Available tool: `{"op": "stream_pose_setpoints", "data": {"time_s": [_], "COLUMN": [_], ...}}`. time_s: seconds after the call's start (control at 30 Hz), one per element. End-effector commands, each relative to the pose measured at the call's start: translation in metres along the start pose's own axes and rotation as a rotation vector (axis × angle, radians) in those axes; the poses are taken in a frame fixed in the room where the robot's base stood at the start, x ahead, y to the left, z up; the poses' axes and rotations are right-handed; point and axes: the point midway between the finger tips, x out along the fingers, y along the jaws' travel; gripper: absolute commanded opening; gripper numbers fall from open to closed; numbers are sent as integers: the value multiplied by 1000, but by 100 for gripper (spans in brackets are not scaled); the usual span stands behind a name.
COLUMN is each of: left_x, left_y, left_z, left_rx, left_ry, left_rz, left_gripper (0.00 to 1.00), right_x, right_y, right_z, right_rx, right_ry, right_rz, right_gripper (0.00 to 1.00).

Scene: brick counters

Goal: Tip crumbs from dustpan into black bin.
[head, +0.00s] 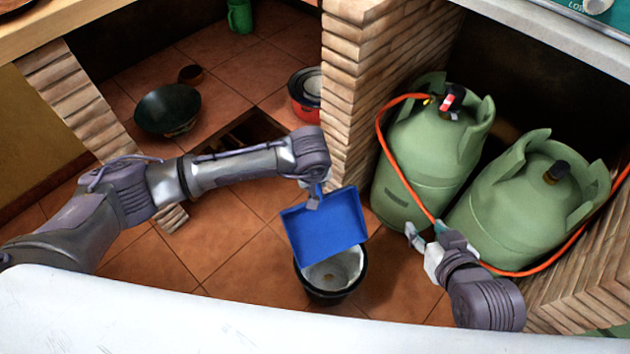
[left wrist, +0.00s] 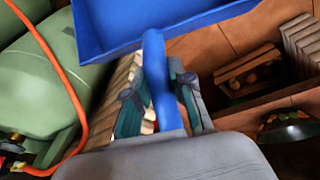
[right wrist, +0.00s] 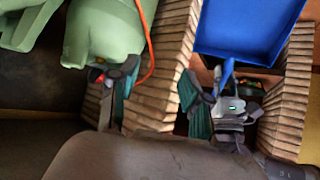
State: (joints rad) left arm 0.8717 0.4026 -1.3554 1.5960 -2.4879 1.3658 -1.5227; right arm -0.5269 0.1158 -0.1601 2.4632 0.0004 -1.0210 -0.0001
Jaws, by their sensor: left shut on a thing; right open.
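The blue dustpan (head: 325,230) hangs over the black bin (head: 312,287), its pan slanting down toward it. The pan covers the back of the bin's mouth; the inside is whitish with a small brownish patch. I see no crumbs on the pan. My left gripper (head: 314,197) is shut on the dustpan's handle; the blue handle (left wrist: 161,85) runs between its fingers in the left wrist view. My right gripper (head: 428,238) is open and empty, right of the bin, before the gas bottles. The right wrist view shows the dustpan (right wrist: 245,32) ahead, right of my right gripper's fingers.
Two green gas bottles (head: 425,155) with an orange hose (head: 393,160) stand on the right, close to my right gripper. A brick pillar (head: 355,90) rises behind the dustpan. A dark wok (head: 168,108) and a red pot (head: 300,112) are further back. Tiled floor left of the bin is clear.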

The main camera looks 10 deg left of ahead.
Motion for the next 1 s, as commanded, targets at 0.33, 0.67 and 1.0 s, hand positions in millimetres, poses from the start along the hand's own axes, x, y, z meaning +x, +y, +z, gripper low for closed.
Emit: {"op": "stream_pose_setpoints", "data": {"time_s": [0.33,0.67,1.0], "left_x": [-14,-36,-48], "left_y": [2,6,8], "left_z": [-5,-12,-14], "left_rx": [-25,-74,-95], "left_ry": [-126,-401,-535], "left_rz": [14,39,52], "left_gripper": [0,0,0], "right_x": [-11,-8,2], "right_y": [4,4,-1], "right_z": [33,32,-1], "right_rx": [3,3,0], "right_ry": [-177,-160,14], "right_rz": [9,8,-1], "right_gripper": [48,48,48]}}
